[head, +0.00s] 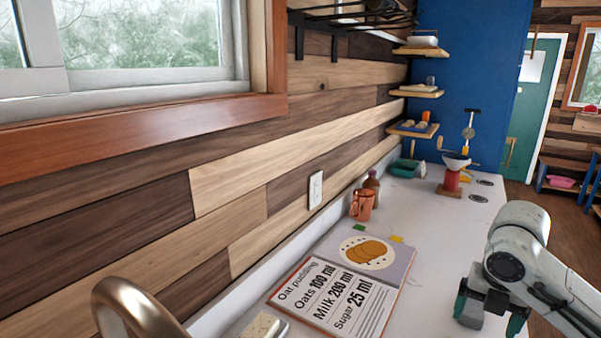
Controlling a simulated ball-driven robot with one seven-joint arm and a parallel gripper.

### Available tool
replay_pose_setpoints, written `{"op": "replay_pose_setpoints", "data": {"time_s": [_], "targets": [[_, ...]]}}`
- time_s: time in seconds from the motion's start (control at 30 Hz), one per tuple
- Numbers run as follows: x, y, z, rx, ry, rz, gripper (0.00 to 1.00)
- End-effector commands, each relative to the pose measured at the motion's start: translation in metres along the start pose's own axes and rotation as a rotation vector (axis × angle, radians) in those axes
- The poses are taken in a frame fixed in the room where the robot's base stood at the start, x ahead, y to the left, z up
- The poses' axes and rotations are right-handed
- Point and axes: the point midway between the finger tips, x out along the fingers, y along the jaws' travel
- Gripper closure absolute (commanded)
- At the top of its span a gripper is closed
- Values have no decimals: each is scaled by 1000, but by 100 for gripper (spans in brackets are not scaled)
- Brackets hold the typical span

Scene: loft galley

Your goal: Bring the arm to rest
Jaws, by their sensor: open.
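My gripper (490,314) hangs at the lower right, at the end of my white and grey arm, with its teal fingertips pointing down. Its jaws are apart and nothing shows between them. It is over or beside the right edge of the white counter (420,228); I cannot tell which. The lower ends of the fingers are near the bottom of the picture.
An open recipe book (350,275) lies left of my gripper. A copper mug (361,205) and a brown bottle (372,182) stand behind it. A red-based grinder (452,178) stands farther back. A curved tap (135,305) rises at the lower left.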

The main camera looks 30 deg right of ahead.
Motion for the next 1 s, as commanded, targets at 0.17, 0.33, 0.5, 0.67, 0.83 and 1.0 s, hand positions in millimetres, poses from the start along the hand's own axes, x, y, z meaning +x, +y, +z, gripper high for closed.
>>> {"op": "replay_pose_setpoints", "data": {"time_s": [0.17,0.33,0.5,0.67,0.83,1.0], "targets": [[-2,23,-6,35,-4,53,11],[-5,49,-14,88,-4,118,11],[-9,84,-28,169,11,206,11],[-12,123,-49,290,52,311,11],[-9,169,-88,501,157,428,11],[12,200,-143,824,327,479,11]]}}
